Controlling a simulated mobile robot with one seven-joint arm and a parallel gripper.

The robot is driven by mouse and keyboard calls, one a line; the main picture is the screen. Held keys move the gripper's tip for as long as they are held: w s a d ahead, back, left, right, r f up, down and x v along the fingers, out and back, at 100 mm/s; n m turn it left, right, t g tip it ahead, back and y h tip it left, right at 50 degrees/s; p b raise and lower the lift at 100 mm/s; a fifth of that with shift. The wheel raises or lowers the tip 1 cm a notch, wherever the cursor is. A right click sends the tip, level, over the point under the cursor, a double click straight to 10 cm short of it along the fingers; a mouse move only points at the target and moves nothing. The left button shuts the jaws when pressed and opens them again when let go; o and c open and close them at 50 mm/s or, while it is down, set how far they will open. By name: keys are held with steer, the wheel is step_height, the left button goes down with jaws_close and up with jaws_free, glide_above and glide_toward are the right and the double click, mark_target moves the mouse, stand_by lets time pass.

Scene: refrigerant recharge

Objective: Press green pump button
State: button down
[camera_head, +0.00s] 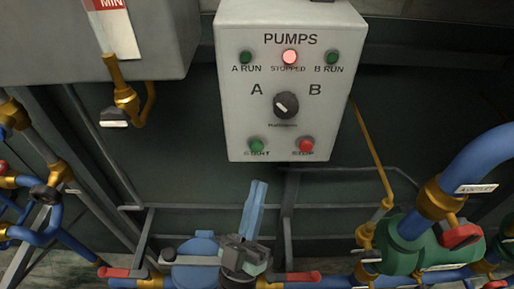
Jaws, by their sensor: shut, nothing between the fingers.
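The grey PUMPS panel (235,120) hangs at the upper middle. Its green START button (257,145) is at the lower left, and a red STOP button (306,145) is at the lower right. The STOPPED lamp (290,57) glows pinkish red; the green A RUN lamp (246,57) and B RUN lamp (332,57) look dark. The black selector knob (286,105) seems turned toward A. My gripper (259,183) has pale blue fingers held together and empty. They point up toward the panel, and their tips show below START, apart from it in the picture.
A grey tank (150,55) with a brass valve (125,97) is at the upper left. Blue pipes with brass fittings run at the left. A green pump (412,253) with a thick blue pipe (480,160) stands at the right. Grey frame bars cross below the panel.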

mark_target(257, 145)
steer(key=w+b, duration=0.2)
steer(key=w, duration=0.4)
steer(key=shift+w+b, duration=0.15)
steer(key=shift+b, duration=0.2)
stand_by(1.7)
steer(key=shift+w+b, duration=0.35)
steer(key=shift+w, duration=0.05)
steer(key=shift+w+b, duration=0.35)
steer(key=shift+w, duration=0.15)
stand_by(0.5)
stand_by(0.4)
steer(key=shift+s+p, duration=0.45)
steer(key=shift+s, duration=0.5)
